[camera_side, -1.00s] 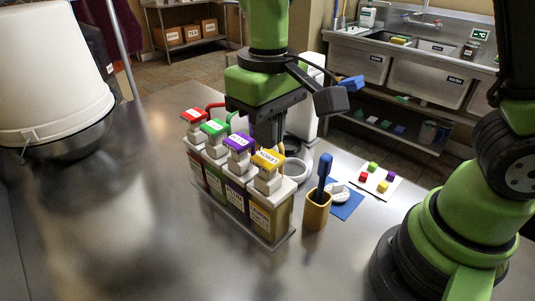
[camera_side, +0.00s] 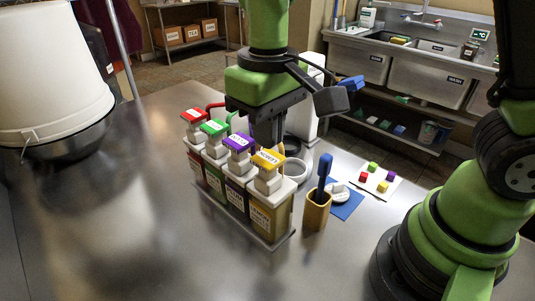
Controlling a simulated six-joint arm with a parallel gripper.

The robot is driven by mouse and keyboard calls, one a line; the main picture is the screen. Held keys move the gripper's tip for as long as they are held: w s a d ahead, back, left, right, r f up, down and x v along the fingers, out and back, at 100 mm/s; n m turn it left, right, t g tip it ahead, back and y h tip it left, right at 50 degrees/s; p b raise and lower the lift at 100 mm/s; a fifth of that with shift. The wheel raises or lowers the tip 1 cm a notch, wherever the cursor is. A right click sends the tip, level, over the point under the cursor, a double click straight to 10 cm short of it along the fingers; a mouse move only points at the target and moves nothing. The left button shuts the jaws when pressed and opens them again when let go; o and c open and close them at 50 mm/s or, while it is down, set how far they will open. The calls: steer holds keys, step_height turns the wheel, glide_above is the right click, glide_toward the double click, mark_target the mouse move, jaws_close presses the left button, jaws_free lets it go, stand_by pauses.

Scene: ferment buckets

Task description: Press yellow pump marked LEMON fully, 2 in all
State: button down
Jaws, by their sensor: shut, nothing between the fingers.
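The yellow pump (camera_side: 269,160) is the front-right one in a row of pump bottles. Its head stands raised above a yellow-brown bottle (camera_side: 265,218), and its label is too small to read surely. My gripper (camera_side: 267,137) points down with its fingers shut and empty. In the picture it shows just behind the purple and yellow pump heads. Its fingertips are partly hidden by them, so I cannot tell the exact gap or any contact.
Purple (camera_side: 238,145), green (camera_side: 214,128) and red (camera_side: 194,116) pumps continue the row. A cup with a blue-handled brush (camera_side: 323,172) stands close on the right. A white card (camera_side: 376,182) holds coloured blocks. A white bucket (camera_side: 50,70) is at left. The front-left table is clear.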

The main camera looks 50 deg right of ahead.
mark_target(268, 157)
steer(key=shift+f, duration=0.1)
stand_by(0.3)
steer(key=shift+f, duration=2.05)
steer(key=shift+r, duration=2.2)
steer(key=shift+f, duration=0.1)
steer(key=shift+f, duration=2.1)
steer(key=shift+r, duration=2.2)
